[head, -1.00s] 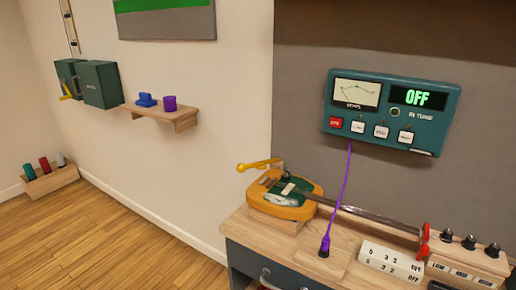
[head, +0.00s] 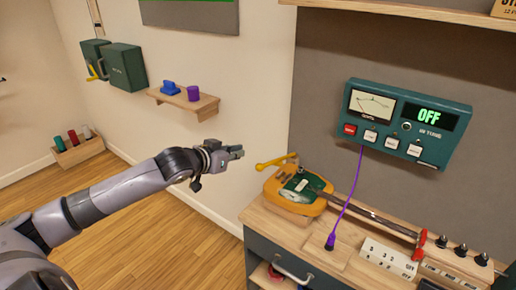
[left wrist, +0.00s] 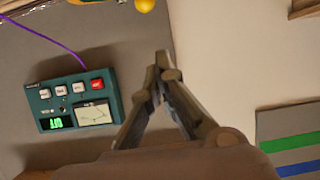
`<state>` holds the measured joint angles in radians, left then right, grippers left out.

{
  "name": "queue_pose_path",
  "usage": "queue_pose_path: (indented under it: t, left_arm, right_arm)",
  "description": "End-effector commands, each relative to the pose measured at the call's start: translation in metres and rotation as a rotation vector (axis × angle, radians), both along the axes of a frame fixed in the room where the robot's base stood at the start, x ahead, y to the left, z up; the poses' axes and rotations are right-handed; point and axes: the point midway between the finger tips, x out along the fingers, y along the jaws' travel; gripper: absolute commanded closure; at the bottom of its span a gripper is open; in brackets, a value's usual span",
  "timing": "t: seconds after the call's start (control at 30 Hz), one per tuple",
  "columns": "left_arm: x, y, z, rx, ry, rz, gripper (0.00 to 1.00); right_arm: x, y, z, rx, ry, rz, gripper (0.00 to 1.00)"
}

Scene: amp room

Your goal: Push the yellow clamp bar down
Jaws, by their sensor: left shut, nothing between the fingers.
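The yellow clamp bar (head: 276,161) sticks out to the left from the back of the yellow-and-green device (head: 296,190) on the wooden bench. It lies slightly tilted, with a round knob at its left end. In the left wrist view a yellow knob (left wrist: 145,5) shows at the top edge. My left gripper (head: 238,152) is shut and empty, in the air just left of the knob, with a gap between them. Its closed fingertips also show in the left wrist view (left wrist: 162,60). My right gripper is not in view.
A teal panel (head: 408,122) reading OFF hangs on the wall above the bench (head: 262,223). A purple cable (head: 347,203) runs from it down to the bench. A small wall shelf (head: 184,103) holds blue and purple items. Open floor lies left of the bench.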

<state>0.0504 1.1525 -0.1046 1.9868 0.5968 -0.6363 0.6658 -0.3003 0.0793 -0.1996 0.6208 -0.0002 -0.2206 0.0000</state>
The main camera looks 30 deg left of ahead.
Motion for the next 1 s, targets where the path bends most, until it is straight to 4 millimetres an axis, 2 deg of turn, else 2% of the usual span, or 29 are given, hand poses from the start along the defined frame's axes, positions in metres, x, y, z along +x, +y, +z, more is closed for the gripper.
queue_pose_path:
  t: [0.03, 0.1, 0.23, 0.37, 0.77, 0.9, 1.0]
  left_arm:
    - [-0.002, -0.006, 0.013, 0.002, -0.006, -0.014, 1.0]
    - [-0.003, -0.011, 0.02, -0.002, -0.009, -0.021, 1.0]
    - [0.004, -0.012, 0.019, -0.006, -0.011, -0.02, 1.0]
    - [0.019, -0.014, 0.015, -0.008, -0.013, -0.02, 1.0]
    - [0.089, -0.02, -0.015, -0.004, -0.012, -0.021, 1.0]
    - [0.085, -0.02, -0.039, -0.001, -0.006, -0.024, 1.0]
    - [0.083, -0.021, -0.049, -0.002, -0.008, -0.023, 1.0]
  right_arm:
    - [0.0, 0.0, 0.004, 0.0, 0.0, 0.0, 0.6]
    - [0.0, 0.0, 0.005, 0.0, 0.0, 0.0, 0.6]
    - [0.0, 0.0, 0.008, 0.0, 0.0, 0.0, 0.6]
    - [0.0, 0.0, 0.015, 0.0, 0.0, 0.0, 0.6]
    - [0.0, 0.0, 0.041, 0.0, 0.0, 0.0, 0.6]
    - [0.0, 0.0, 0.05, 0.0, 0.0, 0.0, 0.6]
    - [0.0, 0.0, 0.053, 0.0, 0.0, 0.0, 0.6]
